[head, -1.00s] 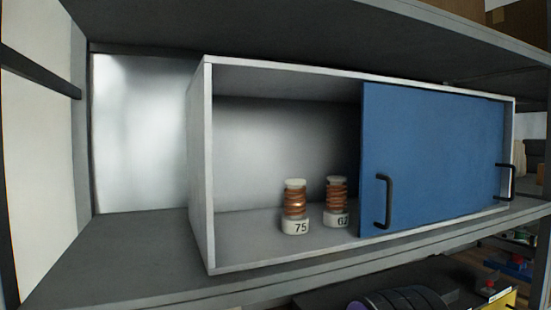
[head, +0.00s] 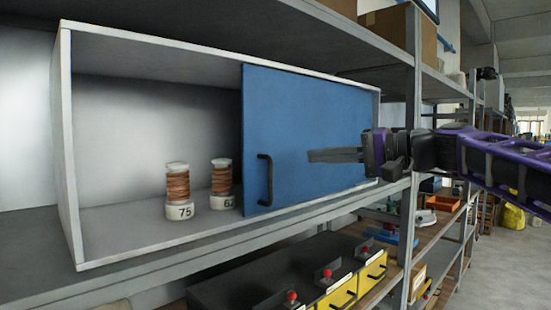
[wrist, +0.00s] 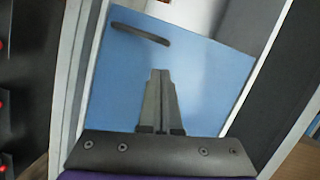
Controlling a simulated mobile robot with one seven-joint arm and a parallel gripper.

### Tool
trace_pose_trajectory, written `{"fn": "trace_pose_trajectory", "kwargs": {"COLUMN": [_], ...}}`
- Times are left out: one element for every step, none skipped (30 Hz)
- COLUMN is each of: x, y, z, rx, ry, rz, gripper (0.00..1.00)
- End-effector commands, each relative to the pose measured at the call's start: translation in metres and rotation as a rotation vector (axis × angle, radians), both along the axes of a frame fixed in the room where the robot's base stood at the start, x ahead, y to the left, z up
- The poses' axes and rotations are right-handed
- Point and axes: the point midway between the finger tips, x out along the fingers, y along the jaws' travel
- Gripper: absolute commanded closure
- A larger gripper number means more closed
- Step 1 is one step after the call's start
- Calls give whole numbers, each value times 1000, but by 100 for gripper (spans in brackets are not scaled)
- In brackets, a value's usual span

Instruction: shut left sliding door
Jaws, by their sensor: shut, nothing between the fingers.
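A white-edged cabinet (head: 66,150) stands on the shelf. Its left half is open and its right half is covered by a blue sliding door panel (head: 300,115), which also shows in the wrist view (wrist: 205,75). A black bar handle (head: 265,180) sits near the panel's left edge; a dark handle (wrist: 140,33) shows beyond my fingertips in the wrist view. My gripper (head: 312,156) is shut and empty, in front of the blue panel and right of the handle, pointing left. Its fingertips (wrist: 160,72) look apart from the handle.
Two copper-wound spools, marked 75 (head: 178,190) and partly readable 62 (head: 221,185), stand inside the open left half. A grey shelf post (head: 413,130) rises behind my gripper. Yellow-fronted drawers (head: 340,292) lie below the shelf.

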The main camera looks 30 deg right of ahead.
Motion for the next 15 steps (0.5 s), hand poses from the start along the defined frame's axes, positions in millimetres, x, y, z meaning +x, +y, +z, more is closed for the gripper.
{"fn": "trace_pose_trajectory", "kwargs": {"x": [2,2,2,2,2,3,4,6,9,12,15,21,26,31,38], "y": [-13,-19,-26,-29,-32,-34,-35,-35,-34,-32,-30,-27,-24,-22,-18], "z": [4,6,8,9,10,11,11,11,11,11,10,10,10,9,9], "rx": [20,31,42,47,52,56,58,58,59,58,58,59,59,59,58], "ry": [-13,-21,-26,-31,-33,-35,-36,-37,-36,-36,-36,-35,-35,-35,-33], "rz": [-16,-23,-32,-37,-41,-44,-46,-46,-47,-46,-45,-44,-44,-44,-43], "gripper": [100,100,100,100,100,100,100,100,100,100,100,100,100,100,100]}}
